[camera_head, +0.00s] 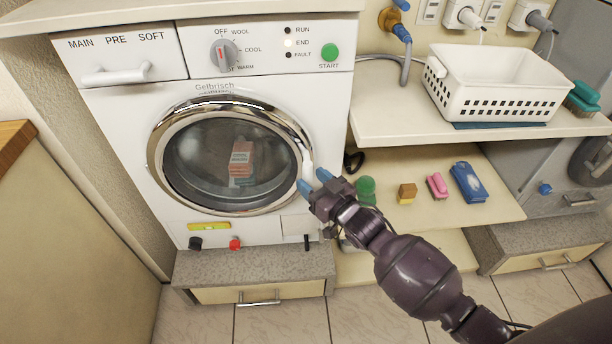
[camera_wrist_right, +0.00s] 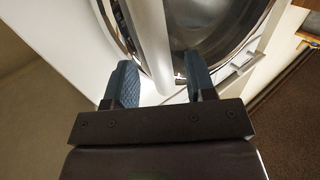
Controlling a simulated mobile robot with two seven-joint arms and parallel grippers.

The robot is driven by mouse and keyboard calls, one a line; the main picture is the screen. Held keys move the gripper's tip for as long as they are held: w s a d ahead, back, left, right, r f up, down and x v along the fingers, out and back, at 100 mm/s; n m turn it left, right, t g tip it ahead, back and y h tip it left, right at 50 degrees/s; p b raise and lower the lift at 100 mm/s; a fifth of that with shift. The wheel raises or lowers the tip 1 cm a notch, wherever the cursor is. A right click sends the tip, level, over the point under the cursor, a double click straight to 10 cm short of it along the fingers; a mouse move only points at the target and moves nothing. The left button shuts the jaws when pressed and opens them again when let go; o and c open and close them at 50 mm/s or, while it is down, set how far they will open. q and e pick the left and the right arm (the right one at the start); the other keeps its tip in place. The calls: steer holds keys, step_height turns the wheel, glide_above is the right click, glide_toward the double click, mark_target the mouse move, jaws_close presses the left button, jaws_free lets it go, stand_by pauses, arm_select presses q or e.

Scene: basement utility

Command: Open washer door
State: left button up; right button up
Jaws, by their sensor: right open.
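The white washer (camera_head: 130,135) stands at the left of the head view, with its round chrome-rimmed glass door (camera_head: 215,165) closed. Pink and teal items show behind the glass. The pale door handle (camera_head: 307,158) is on the right side of the rim. My right gripper (camera_head: 315,181) is open at the lower end of this handle. In the right wrist view the handle (camera_wrist_right: 153,40) runs down between the two blue fingertips (camera_wrist_right: 162,80), with visible gaps beside it. I cannot tell whether either finger touches it. My left gripper is not in view.
Right of the washer, a shelf (camera_head: 395,120) bears a white basket (camera_head: 497,82). A lower shelf (camera_head: 420,210) holds a green item, a sponge, a pink brush and a blue packet. A drawer pedestal (camera_head: 205,265) is under the washer. Tiled floor is clear in front.

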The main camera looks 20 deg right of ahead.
steer(key=shift+x, duration=1.15)
jaws_close()
